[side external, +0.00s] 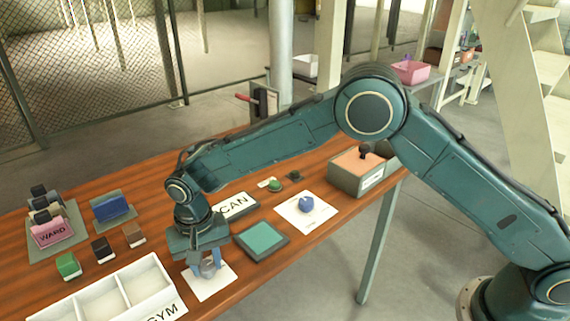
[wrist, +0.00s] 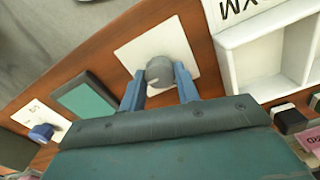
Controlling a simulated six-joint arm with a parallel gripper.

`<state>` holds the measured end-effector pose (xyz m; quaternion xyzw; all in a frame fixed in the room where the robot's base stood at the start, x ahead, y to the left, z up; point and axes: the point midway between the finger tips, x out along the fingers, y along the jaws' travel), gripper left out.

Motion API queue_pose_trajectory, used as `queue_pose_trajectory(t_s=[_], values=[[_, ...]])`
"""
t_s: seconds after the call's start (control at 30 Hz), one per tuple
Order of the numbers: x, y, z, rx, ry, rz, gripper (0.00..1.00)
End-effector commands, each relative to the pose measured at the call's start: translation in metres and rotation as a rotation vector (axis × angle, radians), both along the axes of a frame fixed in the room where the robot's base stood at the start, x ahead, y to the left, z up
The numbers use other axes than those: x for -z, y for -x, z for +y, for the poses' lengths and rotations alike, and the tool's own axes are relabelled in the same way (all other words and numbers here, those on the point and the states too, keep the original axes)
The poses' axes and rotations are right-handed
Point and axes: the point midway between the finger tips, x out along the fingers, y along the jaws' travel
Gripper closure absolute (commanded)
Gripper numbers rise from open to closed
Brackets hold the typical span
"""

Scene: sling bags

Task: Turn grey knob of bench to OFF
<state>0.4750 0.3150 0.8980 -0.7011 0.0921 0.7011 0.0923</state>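The grey knob (side external: 208,268) stands on a white plate (side external: 205,291) at the bench's front edge, beside the white divided tray. In the wrist view the knob (wrist: 159,71) is round, on its white plate (wrist: 182,40). My gripper (side external: 210,264) points down over it, with a blue finger on either side of the knob. In the wrist view my gripper (wrist: 160,78) has its fingers apart, with narrow gaps beside the knob; firm contact does not show. The knob's setting and any lettering on its plate cannot be read.
The white divided tray (side external: 152,265) is close on the left. A teal pad (side external: 262,240) lies to the right, then a blue knob (side external: 306,204) on a white plate. A grey box (side external: 345,187) with a black stick is at the bench's right end. Small blocks (side external: 102,249) stand behind the tray.

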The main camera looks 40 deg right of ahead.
Motion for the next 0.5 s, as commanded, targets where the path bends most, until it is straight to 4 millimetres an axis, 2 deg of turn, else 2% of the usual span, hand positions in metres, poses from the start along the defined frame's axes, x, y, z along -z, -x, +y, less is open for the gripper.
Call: queue_pose_trajectory(t_s=[0.5], values=[[-0.0005, -0.0001, -0.0001, -0.078, 0.000, 0.000, 0.91]])
